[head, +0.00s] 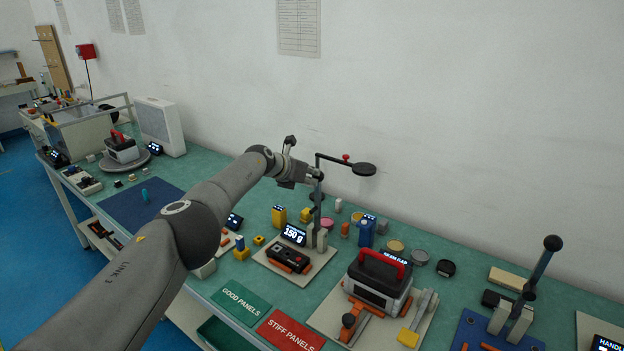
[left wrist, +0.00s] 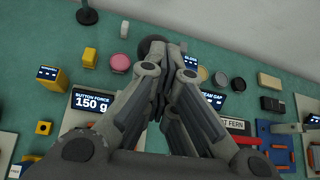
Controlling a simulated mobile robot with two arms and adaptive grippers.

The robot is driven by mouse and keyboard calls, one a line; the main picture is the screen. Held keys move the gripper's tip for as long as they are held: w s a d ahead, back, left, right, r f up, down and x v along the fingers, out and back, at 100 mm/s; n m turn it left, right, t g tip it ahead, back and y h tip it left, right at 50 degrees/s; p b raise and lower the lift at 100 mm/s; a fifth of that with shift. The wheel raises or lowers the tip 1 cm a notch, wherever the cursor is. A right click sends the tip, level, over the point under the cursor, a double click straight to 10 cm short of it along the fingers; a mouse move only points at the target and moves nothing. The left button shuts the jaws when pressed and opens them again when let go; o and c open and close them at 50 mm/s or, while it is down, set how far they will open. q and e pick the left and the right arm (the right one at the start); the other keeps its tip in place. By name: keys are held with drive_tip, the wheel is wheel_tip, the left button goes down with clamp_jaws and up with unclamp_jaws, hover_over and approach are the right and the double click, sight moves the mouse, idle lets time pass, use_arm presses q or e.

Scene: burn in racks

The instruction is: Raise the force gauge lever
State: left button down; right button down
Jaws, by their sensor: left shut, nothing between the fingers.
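The force gauge station (head: 273,255) sits mid-bench, with a display (head: 294,235) reading 150 g and a dark device (head: 289,259) with orange parts on it. In the left wrist view its display (left wrist: 92,102) reads "BUTTON FORCE 150 g". The gauge lever (head: 318,212) stands nearly upright from grey supports. My left gripper (head: 317,177) is shut and empty at the lever's top end, hiding the knob in the head view. In the left wrist view a dark round knob (left wrist: 151,46) shows beside the shut fingertips (left wrist: 168,48). Whether they touch is unclear.
A lamp-like arm with a round dark head (head: 364,169) stands behind my gripper. A seam gap station (head: 325,312) with a red-handled device (head: 381,277) is to the right. Another ball-topped lever (head: 541,266) stands farther right. Green (head: 240,300) and red (head: 289,332) panel mats lie in front.

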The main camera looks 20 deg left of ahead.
use_arm(q)
drive_tip(key=shift+w+d+r, duration=0.15)
drive_tip(key=shift+d+r, duration=0.1)
drive_tip(key=shift+d, duration=0.05)
idle(0.4)
drive_tip(key=shift+r, duration=0.1)
wheel_tip(320, 180, up, 9)
drive_tip(key=w+p, duration=0.2)
drive_tip(key=p, duration=0.5)
drive_tip(key=shift+a+r, duration=0.15)
drive_tip(key=shift+a, duration=0.25)
